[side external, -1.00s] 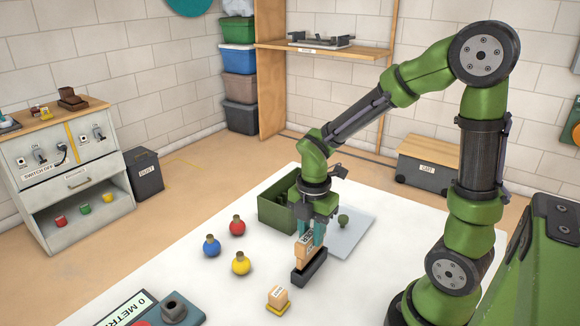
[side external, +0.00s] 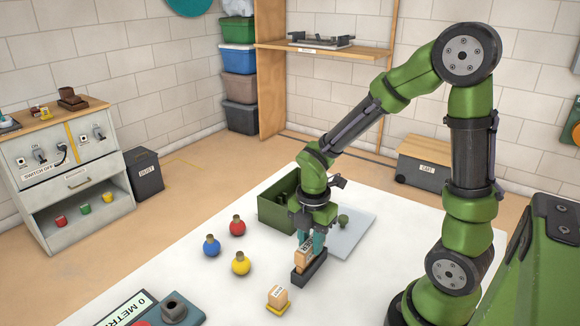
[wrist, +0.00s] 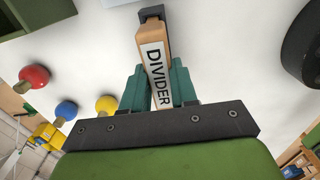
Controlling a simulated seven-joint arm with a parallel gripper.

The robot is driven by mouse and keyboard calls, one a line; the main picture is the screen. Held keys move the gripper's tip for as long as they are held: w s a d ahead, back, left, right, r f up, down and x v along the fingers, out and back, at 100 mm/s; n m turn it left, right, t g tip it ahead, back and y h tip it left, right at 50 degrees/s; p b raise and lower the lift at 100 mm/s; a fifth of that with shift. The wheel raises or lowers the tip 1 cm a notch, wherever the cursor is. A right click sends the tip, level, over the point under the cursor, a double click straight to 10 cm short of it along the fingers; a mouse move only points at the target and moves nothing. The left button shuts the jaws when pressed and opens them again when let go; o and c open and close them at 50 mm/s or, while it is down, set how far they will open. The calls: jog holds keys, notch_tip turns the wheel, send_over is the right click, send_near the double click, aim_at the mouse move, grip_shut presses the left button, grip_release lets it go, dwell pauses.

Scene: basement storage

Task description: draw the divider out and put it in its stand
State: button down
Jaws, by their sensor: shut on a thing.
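The divider (side external: 303,257) is a tan block with a white label. In the wrist view the label on the divider (wrist: 157,70) reads DIVIDER. My gripper (side external: 312,240) is shut on it, with a teal finger on each side; the gripper also shows in the wrist view (wrist: 157,88). The divider is upright, its lower end at the dark slotted stand (side external: 311,271). It appears to be in the stand's slot, but I cannot tell how deep. The far end of the stand (wrist: 152,14) shows at the top of the wrist view.
A green open box (side external: 278,212) stands behind my gripper, beside a grey board (side external: 350,236). Red (side external: 237,228), blue (side external: 211,246) and yellow (side external: 241,264) round knobbed objects stand to the left. A small tan block (side external: 278,297) on a yellow base is in front.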

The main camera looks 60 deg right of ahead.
aim_at(310, 241)
jog(key=shift+f, duration=0.85)
jog(key=c, duration=0.8)
grip_release()
notch_tip(310, 241, up, 17)
jog(key=s+a+r+m+t+y, duration=0.1)
jog(key=s+a+m+t, duration=0.1)
jog(key=m, duration=0.9)
jog(key=s+a+r+m+t+y, duration=0.1)
jog(key=s+a+m+t, duration=0.2)
jog(key=m, duration=0.8)
jog(key=shift+a+r+t, duration=0.15)
jog(key=shift+r+t, duration=0.1)
jog(key=shift+t, duration=0.85)
